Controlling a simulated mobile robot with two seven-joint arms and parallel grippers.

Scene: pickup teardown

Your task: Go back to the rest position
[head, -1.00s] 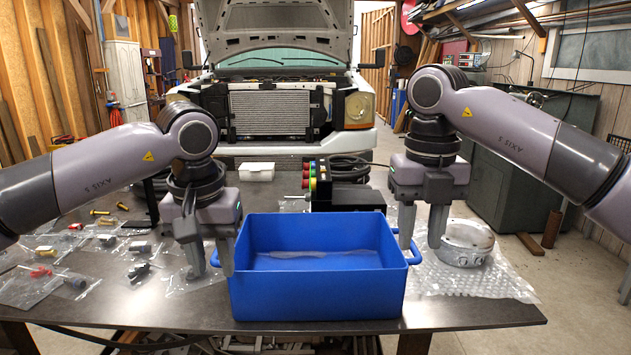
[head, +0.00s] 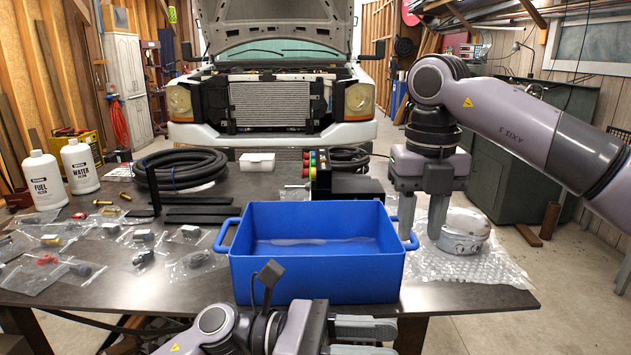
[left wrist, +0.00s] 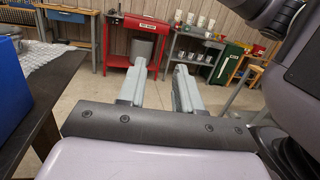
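My right gripper (head: 421,236) points down at the right end of the blue bin (head: 316,277), with its fingers apart. One finger is close to the bin's right handle (head: 412,241); I cannot tell if they touch. The other overlaps the round metal part (head: 465,236) in the picture. My left gripper (head: 364,338) lies low in front of the table, below the bin's front wall and partly cut off by the picture's bottom edge. The left wrist view shows its two fingers (left wrist: 158,92) apart with nothing between them.
The round part rests on bubble wrap (head: 490,275). Bagged small parts cover the left of the table (head: 185,290). A black hose coil (head: 180,168) and two white bottles (head: 80,166) stand behind. The left wrist view shows a red workbench (left wrist: 135,45) across open floor.

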